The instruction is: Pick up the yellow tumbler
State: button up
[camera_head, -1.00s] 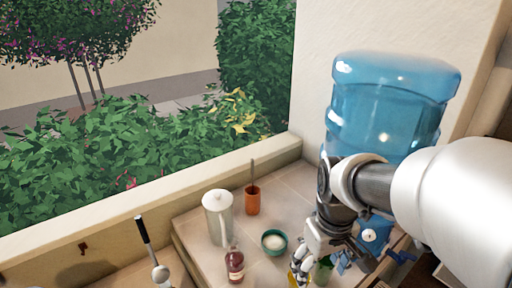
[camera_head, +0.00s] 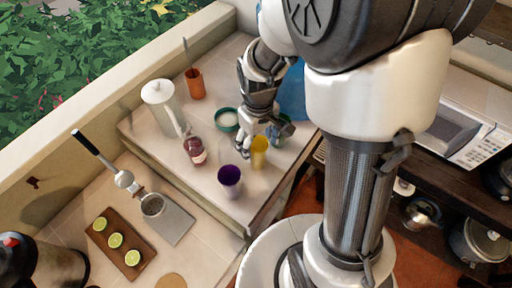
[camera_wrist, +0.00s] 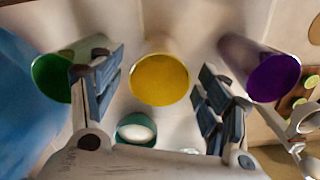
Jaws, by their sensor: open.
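The yellow tumbler (camera_head: 259,158) stands upright on the tiled counter, at the tips of my gripper (camera_head: 257,136). In the wrist view the yellow tumbler (camera_wrist: 160,80) appears in the gap between the two fingers of my gripper (camera_wrist: 160,85), its round mouth facing the camera. The fingers are apart, with some space visible on both sides of the tumbler. Nothing is held. My gripper hides part of the tumbler in the head view.
A purple tumbler (camera_head: 230,178) and a green tumbler (camera_wrist: 52,76) stand on either side of the yellow one. A teal bowl (camera_head: 227,112), a red bottle (camera_head: 196,152), a white pitcher (camera_head: 163,105) and an orange cup (camera_head: 195,84) stand nearby. The counter edge is close.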

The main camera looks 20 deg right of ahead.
notch_tip(320, 180, down, 5)
jog(key=shift+w+f+b, duration=0.1)
jog(key=shift+f+b, duration=0.1)
jog(key=shift+b, duration=0.25)
jog(key=shift+c, duration=0.6)
jog(key=shift+r, duration=0.1)
jog(key=c, duration=1.2)
